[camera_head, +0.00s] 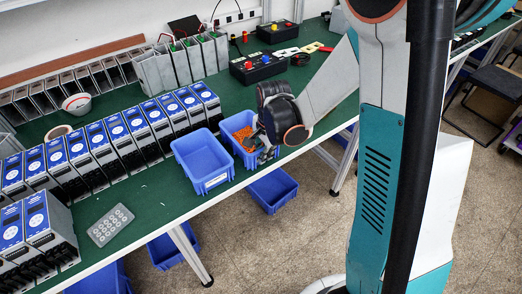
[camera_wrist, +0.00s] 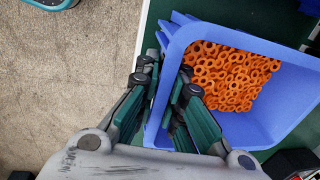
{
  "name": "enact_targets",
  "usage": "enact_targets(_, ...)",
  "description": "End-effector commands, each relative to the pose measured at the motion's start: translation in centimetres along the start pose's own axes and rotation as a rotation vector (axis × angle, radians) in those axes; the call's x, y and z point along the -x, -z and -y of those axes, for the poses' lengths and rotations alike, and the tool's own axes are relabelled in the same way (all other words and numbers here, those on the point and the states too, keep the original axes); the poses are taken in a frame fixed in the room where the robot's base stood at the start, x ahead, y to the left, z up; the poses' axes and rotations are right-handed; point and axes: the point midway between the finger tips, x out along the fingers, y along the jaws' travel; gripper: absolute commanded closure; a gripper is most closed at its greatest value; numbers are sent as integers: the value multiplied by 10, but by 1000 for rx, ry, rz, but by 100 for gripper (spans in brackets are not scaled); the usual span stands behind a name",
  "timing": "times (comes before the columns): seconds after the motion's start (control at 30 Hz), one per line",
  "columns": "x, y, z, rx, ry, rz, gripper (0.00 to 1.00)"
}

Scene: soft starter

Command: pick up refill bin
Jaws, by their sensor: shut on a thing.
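A blue bin (camera_head: 249,161) holding orange ring-shaped parts (camera_head: 243,136) stands by the front edge of the green table, right of an empty blue bin (camera_head: 203,160). I take the filled one as the refill bin. My gripper (camera_head: 265,152) is at its right front side. In the wrist view, the bin (camera_wrist: 278,118) fills the right half, with the orange rings (camera_wrist: 232,75) inside. My gripper (camera_wrist: 165,84) is shut on the bin's near wall, one finger outside and one inside. I cannot tell whether the bin is off the table.
Rows of blue-and-white starter units (camera_head: 130,128) stand behind and left of the bins. A grey button pad (camera_head: 110,224) lies at the left front. Black boxes with coloured buttons (camera_head: 257,67) stand at the back right. More blue bins (camera_head: 272,189) are below the table.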

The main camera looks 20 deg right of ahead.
Motion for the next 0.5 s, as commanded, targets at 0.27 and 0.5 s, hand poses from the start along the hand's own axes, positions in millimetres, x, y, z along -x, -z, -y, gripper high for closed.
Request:
enact_targets(0.27, 16, 0, 2, 0, 0, 0, 100)
enact_targets(0.5, 42, 0, 6, 0, 0, 0, 100)
